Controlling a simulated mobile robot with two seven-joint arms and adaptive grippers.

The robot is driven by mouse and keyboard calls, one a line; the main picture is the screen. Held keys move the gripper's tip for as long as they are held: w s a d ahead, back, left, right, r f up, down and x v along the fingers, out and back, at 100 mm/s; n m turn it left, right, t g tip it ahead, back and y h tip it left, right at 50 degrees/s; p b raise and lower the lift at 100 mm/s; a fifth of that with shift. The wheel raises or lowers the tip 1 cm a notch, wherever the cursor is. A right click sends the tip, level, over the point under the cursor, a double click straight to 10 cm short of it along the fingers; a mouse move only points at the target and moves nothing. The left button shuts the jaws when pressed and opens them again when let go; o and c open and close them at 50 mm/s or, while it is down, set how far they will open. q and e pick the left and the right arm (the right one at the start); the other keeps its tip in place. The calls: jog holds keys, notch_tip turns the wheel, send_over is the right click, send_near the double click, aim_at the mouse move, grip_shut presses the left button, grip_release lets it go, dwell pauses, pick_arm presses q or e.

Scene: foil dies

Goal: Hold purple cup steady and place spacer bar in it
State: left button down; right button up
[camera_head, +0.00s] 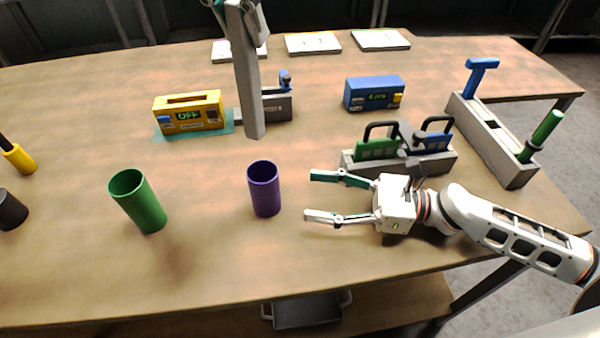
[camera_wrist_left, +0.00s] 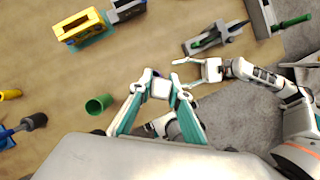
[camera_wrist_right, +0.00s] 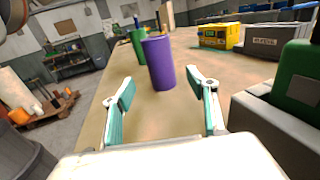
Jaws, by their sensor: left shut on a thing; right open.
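The purple cup (camera_head: 264,192) stands upright on the table. It also shows ahead of my right gripper in the right wrist view (camera_wrist_right: 160,65). My right gripper (camera_head: 314,196) is open and empty to the right of the cup, its fingers pointing at it and apart from it. My left gripper (camera_wrist_left: 160,83) is shut on the grey spacer bar (camera_head: 250,85). The bar hangs nearly upright in the head view, its lower end behind and above the cup, apart from it.
A green cup (camera_head: 140,203) stands left of the purple cup. A yellow device (camera_head: 190,112) reading OFF and a blue device (camera_head: 374,93) stand farther back. A grey holder with green and blue handled pieces (camera_head: 378,150) is close behind my right gripper. The front table is clear.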

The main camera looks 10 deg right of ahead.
aim_at(262, 188)
jog(key=x, duration=1.1)
jog(key=shift+w+a, duration=0.15)
jog(key=shift+a, duration=0.15)
jog(key=c, duration=1.3)
